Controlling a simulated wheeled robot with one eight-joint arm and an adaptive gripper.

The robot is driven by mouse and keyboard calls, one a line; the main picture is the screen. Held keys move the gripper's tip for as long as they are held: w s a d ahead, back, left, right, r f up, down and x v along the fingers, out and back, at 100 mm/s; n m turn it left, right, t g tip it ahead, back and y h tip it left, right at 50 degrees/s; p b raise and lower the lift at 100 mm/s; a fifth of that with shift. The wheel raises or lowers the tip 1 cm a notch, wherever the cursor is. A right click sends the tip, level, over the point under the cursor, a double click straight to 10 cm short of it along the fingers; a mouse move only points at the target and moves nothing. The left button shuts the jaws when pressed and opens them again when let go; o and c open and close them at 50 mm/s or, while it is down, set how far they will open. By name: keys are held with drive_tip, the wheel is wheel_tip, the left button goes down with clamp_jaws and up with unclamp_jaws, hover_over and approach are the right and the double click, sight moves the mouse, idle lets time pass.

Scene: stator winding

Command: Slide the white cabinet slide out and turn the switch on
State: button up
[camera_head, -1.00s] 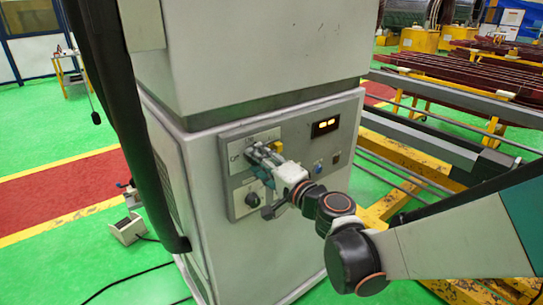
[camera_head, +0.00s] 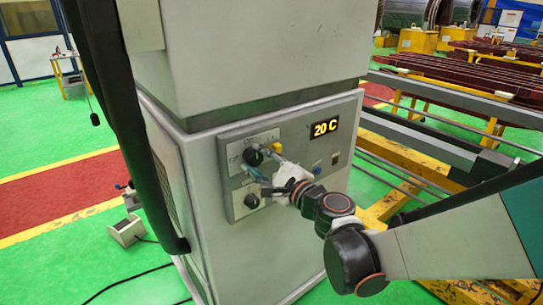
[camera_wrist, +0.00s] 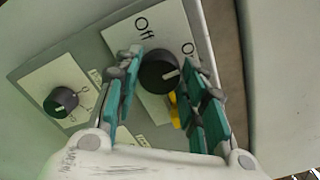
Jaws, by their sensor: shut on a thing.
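The black switch knob (camera_head: 252,157) is at the upper left of the grey panel (camera_head: 298,131) on the white cabinet (camera_head: 290,232). In the wrist view the knob (camera_wrist: 158,72) has a pale mark on its right side, towards the partly hidden "On" label; "Off" (camera_wrist: 142,25) is above it. My gripper (camera_head: 263,162) is at the panel with its fingers spread. In the wrist view my gripper (camera_wrist: 158,82) has one teal finger on each side of the knob, which is seen between them; contact cannot be told. A yellow part (camera_head: 276,149) is partly hidden. No slide can be made out.
A lit display (camera_head: 324,128) reads "20 C". A second black knob (camera_head: 251,201) is lower left on the panel. A yellow frame (camera_head: 390,165) with rails stands to the right.

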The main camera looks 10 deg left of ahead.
drive_tip(key=shift+m, duration=0.4)
drive_tip(key=shift+f, duration=0.1)
drive_tip(key=o, duration=1.1)
drive_tip(key=shift+c, duration=0.2)
